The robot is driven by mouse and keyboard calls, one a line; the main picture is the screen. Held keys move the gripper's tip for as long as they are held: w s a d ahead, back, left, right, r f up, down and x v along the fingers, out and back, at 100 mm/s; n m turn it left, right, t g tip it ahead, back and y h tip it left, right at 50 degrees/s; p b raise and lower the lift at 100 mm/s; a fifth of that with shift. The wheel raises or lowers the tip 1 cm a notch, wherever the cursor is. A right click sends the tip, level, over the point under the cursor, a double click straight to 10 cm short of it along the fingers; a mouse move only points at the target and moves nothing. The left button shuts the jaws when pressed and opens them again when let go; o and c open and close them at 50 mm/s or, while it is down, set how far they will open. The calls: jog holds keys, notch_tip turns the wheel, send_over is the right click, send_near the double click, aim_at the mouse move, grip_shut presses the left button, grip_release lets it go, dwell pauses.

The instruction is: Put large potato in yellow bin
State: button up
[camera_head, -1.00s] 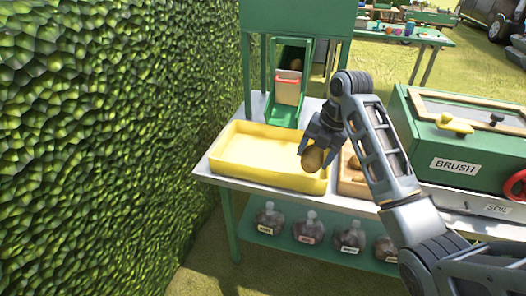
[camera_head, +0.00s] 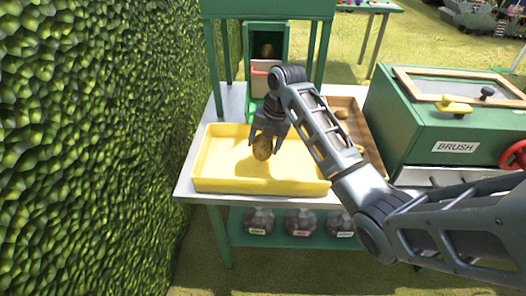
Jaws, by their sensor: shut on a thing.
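A brown potato (camera_head: 262,148) hangs in my gripper (camera_head: 265,138), whose fingers are shut on it from both sides. The yellow bin (camera_head: 262,186) is a shallow tray on the left part of the metal table. The potato is over the inside of the bin, and a shadow falls on the bin floor near it. I cannot tell exactly how high above the floor the potato is. No other thing shows in the visible part of the bin. My arm covers part of the bin's right side.
A wooden crate (camera_head: 368,138) with potatoes stands right of the bin, partly behind my arm. A green chute (camera_head: 284,35) holding a potato is behind the bin. A green box marked BRUSH (camera_head: 440,130) is at right. A hedge (camera_head: 90,150) fills the left.

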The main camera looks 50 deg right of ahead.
aim_at(265, 152)
jog(key=shift+s+d+x, duration=0.1)
jog(key=shift+s+x, duration=0.1)
jog(key=shift+x, duration=0.75)
jog(key=shift+s+d+x, duration=0.15)
jog(key=shift+s+x, duration=0.05)
jog(key=shift+x, duration=0.8)
jog(key=shift+f, duration=0.15)
jog(key=o, duration=1.3)
jog(key=v, duration=1.2)
